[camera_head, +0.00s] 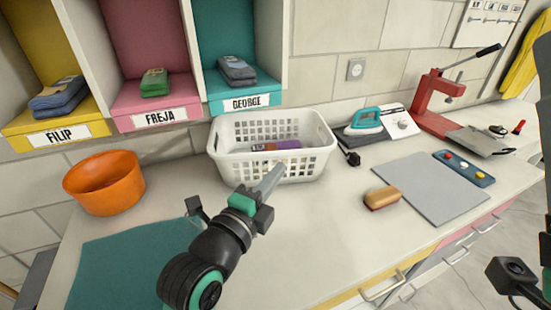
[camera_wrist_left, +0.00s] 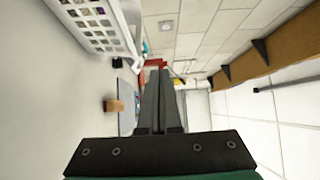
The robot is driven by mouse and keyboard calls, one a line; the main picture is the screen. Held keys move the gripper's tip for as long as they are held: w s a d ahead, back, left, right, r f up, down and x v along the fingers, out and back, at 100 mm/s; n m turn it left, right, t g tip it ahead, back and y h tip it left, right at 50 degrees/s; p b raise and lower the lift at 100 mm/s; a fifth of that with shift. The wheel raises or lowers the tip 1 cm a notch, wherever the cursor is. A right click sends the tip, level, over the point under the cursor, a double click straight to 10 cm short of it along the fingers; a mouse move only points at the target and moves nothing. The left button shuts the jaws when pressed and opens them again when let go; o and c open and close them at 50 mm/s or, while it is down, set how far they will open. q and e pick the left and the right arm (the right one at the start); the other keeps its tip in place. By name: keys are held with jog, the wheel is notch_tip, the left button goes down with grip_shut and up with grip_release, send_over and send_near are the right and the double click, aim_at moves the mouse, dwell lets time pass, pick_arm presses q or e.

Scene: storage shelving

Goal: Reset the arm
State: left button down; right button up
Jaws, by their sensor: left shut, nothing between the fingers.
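My left gripper (camera_head: 272,178) reaches in over the counter in the head view. Its fingers are shut together and empty, in front of the white basket (camera_head: 225,166), with their tips overlapping its front wall in the picture; I cannot tell if they touch it. In the left wrist view the two dark fingers (camera_wrist_left: 156,100) lie side by side. The basket holds a purple folded item (camera_head: 288,145). At the right edge of the head view a part of my right arm shows, but not its fingers.
An orange bowl (camera_head: 104,183) and a teal mat (camera_head: 130,262) are on the left. A brush (camera_head: 382,197), a grey board (camera_head: 432,190), a teal iron (camera_head: 366,120) and a red press (camera_head: 438,100) are on the right. Cubbies with folded clothes, labelled FILIP, FREJA (camera_head: 160,118) and GEORGE, stand behind.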

pick_arm(q)
jog(key=s+a+r+n+t+y, duration=0.2)
jog(key=s+a+r+n+t, duration=0.25)
jog(key=a+r, duration=0.75)
jog(key=s+a+r+n+t+y, duration=0.2)
jog(key=s+r+n+t, duration=0.1)
jog(key=s+r+n, duration=0.45)
jog(key=s+a+r+n+t+y, duration=0.2)
jog(key=s+r+n+t, duration=0.2)
jog(key=s+r+n, duration=0.35)
notch_tip(320, 180, up, 30)
jog(key=n+p, duration=0.2)
jog(key=p, duration=3)
jog(key=shift+d+h, duration=0.25)
jog(key=shift+h, duration=0.05)
jog(key=shift+s+r+n+g, duration=0.1)
jog(key=shift+n+g, duration=0.15)
